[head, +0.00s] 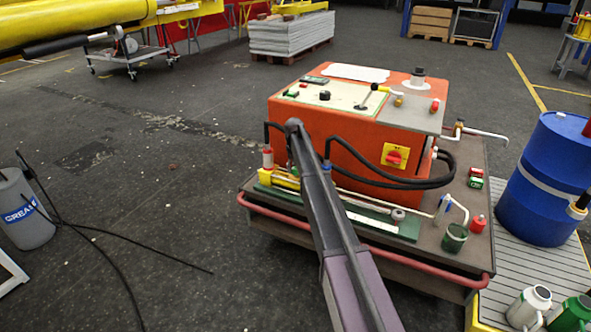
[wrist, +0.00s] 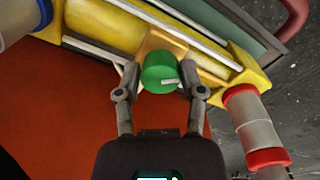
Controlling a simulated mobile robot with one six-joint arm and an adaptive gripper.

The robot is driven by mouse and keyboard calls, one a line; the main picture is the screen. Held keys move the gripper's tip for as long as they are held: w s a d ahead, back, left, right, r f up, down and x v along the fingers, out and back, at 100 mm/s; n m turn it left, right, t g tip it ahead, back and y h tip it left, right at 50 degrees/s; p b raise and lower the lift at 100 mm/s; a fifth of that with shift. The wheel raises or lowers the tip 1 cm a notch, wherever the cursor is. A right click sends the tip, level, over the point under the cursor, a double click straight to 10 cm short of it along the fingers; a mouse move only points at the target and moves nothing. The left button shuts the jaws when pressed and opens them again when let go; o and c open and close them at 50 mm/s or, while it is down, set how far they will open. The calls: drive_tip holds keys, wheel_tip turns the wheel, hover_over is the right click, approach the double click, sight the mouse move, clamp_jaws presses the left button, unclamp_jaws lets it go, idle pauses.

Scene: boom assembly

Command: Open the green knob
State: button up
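My gripper (wrist: 161,84) has one finger on each side of the knob, with gaps visible between fingers and knob; contact is not visible. In the head view the yellow cylinder (head: 284,178) lies along the front of the orange machine (head: 345,150).
Black hoses (head: 385,181) loop over the machine's front beside my arm. A red rail (head: 350,252) edges the cart. A clear cylinder with red ends (wrist: 254,128) stands close to the right finger. A blue drum (head: 543,190) stands at the right.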

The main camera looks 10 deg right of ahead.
sight(295, 169)
drive_tip(key=shift+o, duration=1.1)
drive_tip(key=shift+m, duration=0.5)
drive_tip(key=m, duration=0.2)
drive_tip(key=shift+m, duration=0.4)
drive_tip(key=m, duration=0.3)
drive_tip(key=shift+m, duration=0.4)
drive_tip(key=shift+r+m+p, duration=0.25)
drive_tip(key=shift+m+p, duration=0.05)
wheel_tip(295, 169, up, 14)
drive_tip(key=p, duration=1.4)
drive_tip(key=s+r+n+p, duration=0.2)
drive_tip(key=s+r+p, duration=0.3)
drive_tip(key=s, duration=0.5)
drive_tip(key=s+r+n+p, duration=0.2)
drive_tip(key=s+r+p, duration=0.3)
drive_tip(key=s, duration=0.6)
drive_tip(key=shift+s+r, duration=0.15)
